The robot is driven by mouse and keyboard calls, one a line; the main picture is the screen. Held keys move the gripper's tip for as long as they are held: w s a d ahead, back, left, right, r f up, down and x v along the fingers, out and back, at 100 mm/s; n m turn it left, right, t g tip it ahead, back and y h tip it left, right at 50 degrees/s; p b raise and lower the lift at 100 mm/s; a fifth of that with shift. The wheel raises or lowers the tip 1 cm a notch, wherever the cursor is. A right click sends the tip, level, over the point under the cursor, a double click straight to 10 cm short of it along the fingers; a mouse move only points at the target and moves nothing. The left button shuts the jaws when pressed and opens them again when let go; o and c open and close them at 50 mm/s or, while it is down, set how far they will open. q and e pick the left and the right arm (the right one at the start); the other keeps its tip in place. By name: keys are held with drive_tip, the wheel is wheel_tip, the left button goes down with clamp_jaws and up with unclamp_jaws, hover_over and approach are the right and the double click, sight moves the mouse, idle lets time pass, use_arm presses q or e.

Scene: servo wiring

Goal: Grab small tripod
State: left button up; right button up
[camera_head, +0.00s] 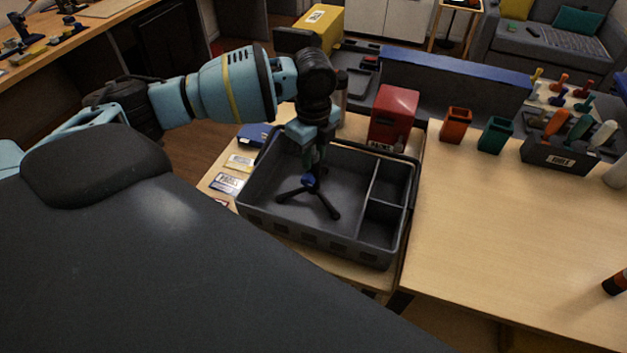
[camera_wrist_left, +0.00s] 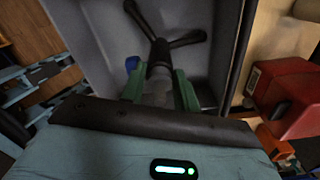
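The small tripod (camera_head: 312,187) is black with spread legs and a blue knob. It stands in the large left compartment of the grey tray (camera_head: 315,243). My left gripper (camera_head: 313,158) comes down over the tray from above. In the left wrist view its green fingers (camera_wrist_left: 160,88) lie on both sides of the tripod's column, close against it with no clear gap. The tripod's legs (camera_wrist_left: 160,42) point away from the gripper. The top of the tripod is partly hidden between the fingers. My right gripper is not in view.
The tray has a raised handle and smaller compartments on its right. A red box (camera_head: 393,114) stands just behind it. An orange cup (camera_head: 455,125) and a green cup (camera_head: 495,134) stand farther right. Small labelled packs (camera_head: 229,184) lie left of the tray. The right tabletop is mostly clear.

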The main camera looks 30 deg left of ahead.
use_arm(q)
clamp_jaws()
